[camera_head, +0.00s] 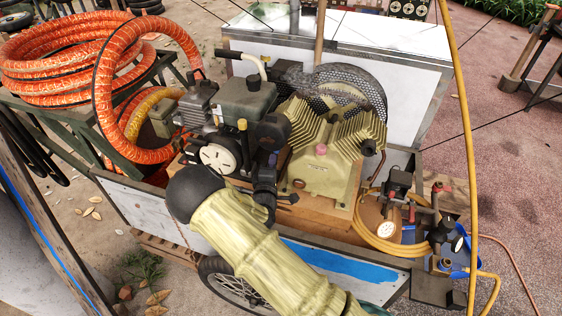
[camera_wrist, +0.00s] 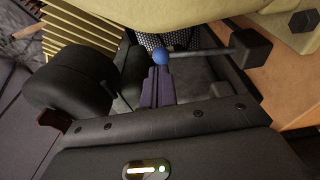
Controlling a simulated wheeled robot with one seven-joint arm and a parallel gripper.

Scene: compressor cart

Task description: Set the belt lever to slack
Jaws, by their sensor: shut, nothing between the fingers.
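The belt lever shows in the wrist view as a thin grey rod (camera_wrist: 205,51) with a blue ball knob (camera_wrist: 160,56) at its left end and a dark block at its right end. My gripper (camera_wrist: 158,73) is shut and empty. Its fingertips appear right below the blue knob in that view; I cannot tell whether they touch it. In the head view my arm reaches in front of the engine and compressor, and the lever and fingertips cannot be made out there. No marking for slack is readable.
The olive compressor (camera_head: 322,172) and engine (camera_head: 245,100) crowd the space around my gripper. A mesh belt guard (camera_head: 350,88) stands behind them. A dark cylinder (camera_wrist: 70,85) is close on the left in the wrist view. Gauges and a yellow hose (camera_head: 380,240) are at the right.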

